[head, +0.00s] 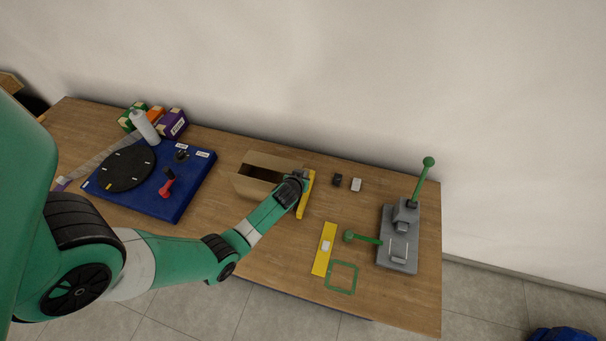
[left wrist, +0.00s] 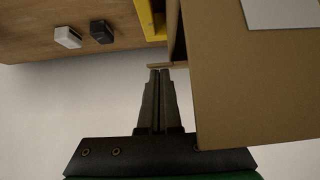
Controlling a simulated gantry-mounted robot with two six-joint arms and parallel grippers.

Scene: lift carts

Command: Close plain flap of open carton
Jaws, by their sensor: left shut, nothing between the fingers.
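The open brown carton (head: 241,186) stands near the middle of the table, with its dark inside showing from above. My left gripper (head: 301,174) is at the carton's right end, and my wrist hides part of that end. In the left wrist view the carton's cardboard (left wrist: 245,90) fills the right side, with a pale label on it. The left fingers (left wrist: 160,72) are shut and empty. Their tips are close to a thin cardboard edge (left wrist: 160,65); I cannot tell whether they touch it. My right gripper is not in view.
A yellow piece (head: 307,196) stands right beside the carton. Black (head: 337,180) and white (head: 356,185) small blocks lie beyond it. A grey lever press (head: 398,247), yellow plate (head: 322,262) and green frame (head: 342,276) are at right. A blue board (head: 183,190) is at left.

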